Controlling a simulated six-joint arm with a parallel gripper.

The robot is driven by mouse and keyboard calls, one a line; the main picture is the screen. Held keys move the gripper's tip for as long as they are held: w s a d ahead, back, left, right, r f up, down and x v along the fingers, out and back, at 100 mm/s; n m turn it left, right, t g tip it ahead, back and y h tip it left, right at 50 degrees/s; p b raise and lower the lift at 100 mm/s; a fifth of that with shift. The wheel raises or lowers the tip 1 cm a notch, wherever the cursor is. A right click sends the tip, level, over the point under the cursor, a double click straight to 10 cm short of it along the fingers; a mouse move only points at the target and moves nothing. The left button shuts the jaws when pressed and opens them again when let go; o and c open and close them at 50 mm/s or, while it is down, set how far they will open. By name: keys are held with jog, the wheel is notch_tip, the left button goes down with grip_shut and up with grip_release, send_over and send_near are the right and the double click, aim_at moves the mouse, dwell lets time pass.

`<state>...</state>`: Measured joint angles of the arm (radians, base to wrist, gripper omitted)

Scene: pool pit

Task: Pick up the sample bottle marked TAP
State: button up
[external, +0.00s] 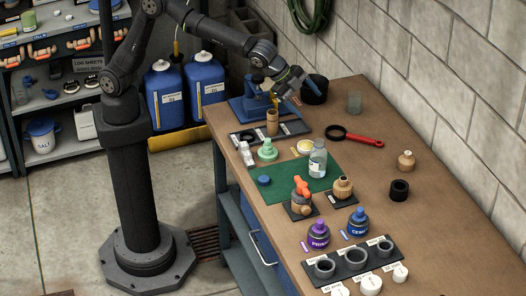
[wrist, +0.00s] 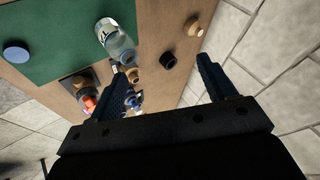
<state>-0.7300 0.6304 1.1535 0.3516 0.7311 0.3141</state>
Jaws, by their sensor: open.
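A clear bottle (external: 318,162) with a pale label stands upright on the green mat (external: 285,192). It also shows in the wrist view (wrist: 114,42), at the upper left with part of its label in sight. I cannot read the label's marking in either view. My gripper (external: 290,86) is over the far end of the bench, behind and above the bottle, apart from it. In the wrist view my gripper (wrist: 163,68) has its two fingers spread with nothing held between them; the bottle lies left of them.
Around the bottle are a white-topped jar (external: 305,147), a green stepped piece (external: 267,151), a fitting with an orange handle (external: 301,190) and a brass fitting (external: 342,187). A red-handled ring tool (external: 356,138) lies behind. Purple (external: 318,235) and blue (external: 358,221) bottles stand nearer. The block wall borders the bench.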

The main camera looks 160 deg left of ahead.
jog(key=s+a+f+n+t+y, duration=0.2)
jog(key=s+f+t, duration=0.1)
jog(key=f, duration=0.4)
jog(key=s+d+f+n+t+h, duration=0.1)
jog(key=s+d+f+t+h, duration=0.2)
jog(key=d+f+t, duration=0.35)
jog(key=g, duration=0.1)
send_near(318, 158)
jog(key=a+f, duration=0.1)
jog(key=f, duration=0.1)
jog(key=w+a+f, duration=0.1)
jog(key=shift+w+a+f, duration=0.2)
jog(key=shift+a+f, duration=0.15)
jog(key=shift+f, duration=0.05)
jog(key=shift+x, duration=2.95)
jog(key=shift+s+a+f, duration=0.1)
jog(key=shift+s+a, duration=0.05)
jog(key=shift+s, duration=0.05)
jog(key=c, duration=1.2)
jog(key=shift+o, duration=0.2)
